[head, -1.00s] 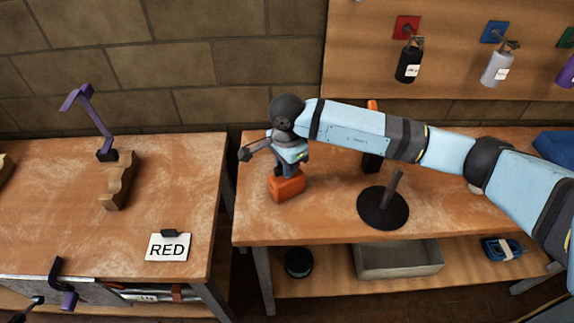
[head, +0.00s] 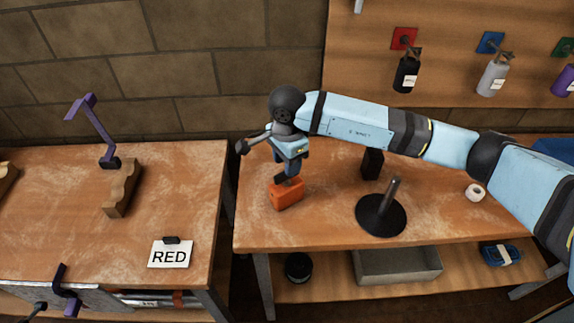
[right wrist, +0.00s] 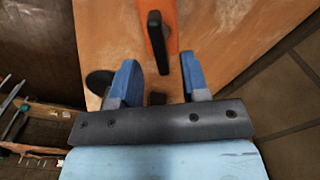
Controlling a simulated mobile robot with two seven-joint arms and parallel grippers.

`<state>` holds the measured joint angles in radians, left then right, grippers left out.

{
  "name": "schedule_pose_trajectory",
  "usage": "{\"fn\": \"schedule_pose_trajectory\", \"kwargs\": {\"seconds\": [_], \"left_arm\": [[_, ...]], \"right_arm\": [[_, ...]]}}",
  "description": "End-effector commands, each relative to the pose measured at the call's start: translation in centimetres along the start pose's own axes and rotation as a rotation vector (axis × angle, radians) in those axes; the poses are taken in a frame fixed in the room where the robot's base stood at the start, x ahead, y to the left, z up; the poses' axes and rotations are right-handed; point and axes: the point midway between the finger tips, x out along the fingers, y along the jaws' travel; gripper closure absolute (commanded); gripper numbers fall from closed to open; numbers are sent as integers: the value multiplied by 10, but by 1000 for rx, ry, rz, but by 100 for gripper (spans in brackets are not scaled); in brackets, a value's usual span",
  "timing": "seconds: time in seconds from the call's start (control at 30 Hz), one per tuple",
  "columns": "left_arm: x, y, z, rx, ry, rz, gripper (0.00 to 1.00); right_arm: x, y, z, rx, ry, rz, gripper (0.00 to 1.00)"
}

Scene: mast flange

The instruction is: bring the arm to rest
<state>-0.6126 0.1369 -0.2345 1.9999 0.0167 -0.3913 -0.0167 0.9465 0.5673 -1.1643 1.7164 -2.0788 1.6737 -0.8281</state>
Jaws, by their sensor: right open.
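My right arm stretches in from the right over the right-hand bench (head: 330,225) in the head view. Its gripper (head: 292,170) points down, just above an orange box-shaped thing (head: 287,195) with a dark top part, near the bench's left end. In the right wrist view the two blue fingers (right wrist: 160,68) are apart, with nothing held between them. The orange thing (right wrist: 165,15) with its dark bar shows beyond the fingertips. My left gripper is not in view.
A black disc with a post (head: 381,214), a dark block (head: 372,164) and a white roll (head: 475,192) stand on the bench under or near my arm. The left bench holds a purple stand (head: 95,130) and a RED card (head: 170,254). Bottles hang on the back board.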

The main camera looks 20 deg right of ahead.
Motion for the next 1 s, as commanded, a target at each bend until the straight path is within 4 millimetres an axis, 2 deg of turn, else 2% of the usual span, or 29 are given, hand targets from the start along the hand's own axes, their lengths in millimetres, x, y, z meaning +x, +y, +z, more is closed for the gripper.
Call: {"fn": "schedule_pose_trajectory", "kwargs": {"seconds": [0.07,0.57,0.67,0.77,0.8,0.87,0.9,0.97,1.0], "left_arm": [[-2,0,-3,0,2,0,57],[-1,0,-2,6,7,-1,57],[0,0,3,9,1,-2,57],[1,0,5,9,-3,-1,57],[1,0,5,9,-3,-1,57],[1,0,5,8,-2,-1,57],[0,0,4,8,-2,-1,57],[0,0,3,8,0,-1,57],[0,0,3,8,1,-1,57]], "right_arm": [[-5,0,0,0,1,0,58],[-4,0,1,0,-3,1,58],[3,7,29,4,-125,-8,58],[4,20,83,33,-375,-23,58],[-1,27,110,60,-515,-26,58],[-16,39,152,128,-758,-20,58],[-31,45,175,188,-923,-11,58],[-58,52,200,298,-1162,10,58],[-77,55,211,381,-1316,31,58]]}}
